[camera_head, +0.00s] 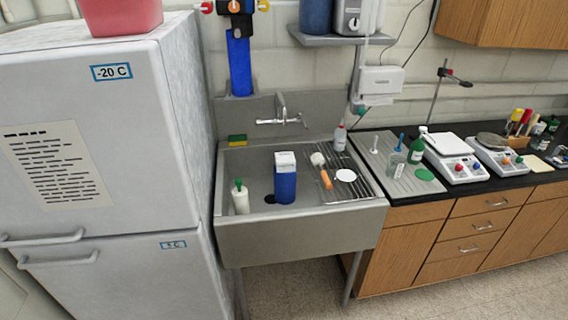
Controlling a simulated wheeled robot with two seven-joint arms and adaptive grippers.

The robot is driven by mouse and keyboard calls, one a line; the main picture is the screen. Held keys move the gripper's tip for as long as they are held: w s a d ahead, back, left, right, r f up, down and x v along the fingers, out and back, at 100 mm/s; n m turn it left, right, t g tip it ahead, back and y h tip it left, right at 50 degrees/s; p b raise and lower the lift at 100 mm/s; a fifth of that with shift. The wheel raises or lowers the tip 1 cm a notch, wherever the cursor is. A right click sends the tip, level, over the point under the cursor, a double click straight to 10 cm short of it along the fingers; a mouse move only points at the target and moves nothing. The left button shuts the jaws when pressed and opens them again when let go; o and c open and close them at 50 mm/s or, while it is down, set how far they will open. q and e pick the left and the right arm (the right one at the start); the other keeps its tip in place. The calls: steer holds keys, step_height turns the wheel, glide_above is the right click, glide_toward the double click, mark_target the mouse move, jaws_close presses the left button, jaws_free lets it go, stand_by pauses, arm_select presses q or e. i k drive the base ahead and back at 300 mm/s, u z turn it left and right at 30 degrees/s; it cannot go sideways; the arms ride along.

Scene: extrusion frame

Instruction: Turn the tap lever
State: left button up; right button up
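The tap (282,108) is a chrome, wall-mounted faucet with an upright curved spout at the back of the steel sink. A thin lever or handle (304,121) shows at its right end, and another bar (262,121) extends to the left. The picture is too small to tell the lever's exact angle. Neither of my grippers is in the head view, and nothing touches the tap.
The steel sink (300,234) holds a blue container (285,184), a white bottle (240,198) and an orange-handled brush (325,176). A tall fridge-freezer (100,130) stands left. A counter with scales (455,160) is right. The floor in front is clear.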

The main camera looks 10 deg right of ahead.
mark_target(299, 112)
steer(key=z, duration=0.25)
steer(key=i, duration=1.1)
steer(key=u, duration=0.15)
